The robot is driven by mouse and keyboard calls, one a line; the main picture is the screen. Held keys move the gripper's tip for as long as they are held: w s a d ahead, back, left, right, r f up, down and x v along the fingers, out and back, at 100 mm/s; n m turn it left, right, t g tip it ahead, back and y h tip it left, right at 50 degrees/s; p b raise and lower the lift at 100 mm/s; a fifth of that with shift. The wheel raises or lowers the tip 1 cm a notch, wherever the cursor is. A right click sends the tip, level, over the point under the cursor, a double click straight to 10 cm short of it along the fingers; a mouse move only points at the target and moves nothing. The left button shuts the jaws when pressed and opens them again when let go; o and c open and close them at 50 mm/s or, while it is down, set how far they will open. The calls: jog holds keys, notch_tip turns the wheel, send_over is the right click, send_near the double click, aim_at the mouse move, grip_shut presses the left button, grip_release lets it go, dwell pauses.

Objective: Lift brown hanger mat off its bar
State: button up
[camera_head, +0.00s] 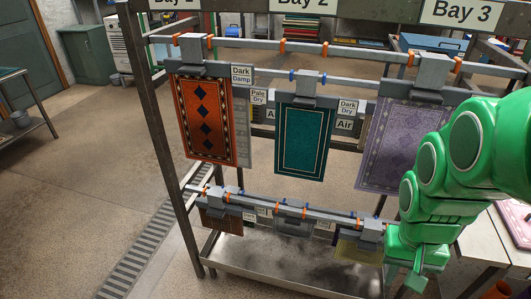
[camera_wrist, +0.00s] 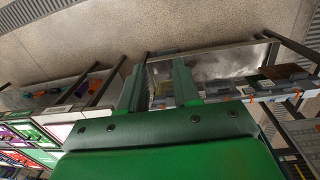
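A brown mat (camera_head: 221,219) hangs from a grey clamp hanger (camera_head: 219,194) at the left end of the lower bar (camera_head: 290,208). My gripper (camera_head: 416,283) is low at the right of the rack in the head view, well apart from the brown mat. In the wrist view its two green fingers (camera_wrist: 157,82) stand apart with nothing held between them. Small brownish shapes show at the right of the wrist view, but I cannot tell whether one is the brown mat.
Orange (camera_head: 204,115), teal (camera_head: 303,138) and purple (camera_head: 400,142) mats hang from the upper bar. An olive mat (camera_head: 357,251) hangs near my arm. A metal tray (camera_head: 270,264) lies under the lower bar.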

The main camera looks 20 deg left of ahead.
jog(key=w+a+f+t+y, duration=0.1)
jog(key=w+a+f+t, duration=0.1)
jog(key=w+a+f, duration=0.55)
jog(key=w+a+f+t, duration=0.1)
jog(key=w+a+f, duration=0.1)
jog(key=w+f, duration=0.9)
jog(key=w+a+f+t+y, duration=0.15)
jog(key=w+a+f, duration=0.35)
jog(key=w, duration=0.9)
jog(key=m+t+y, duration=0.5)
jog(key=y, duration=0.9)
send_near(218, 217)
jog(key=x, duration=0.3)
jog(key=shift+x, duration=3.6)
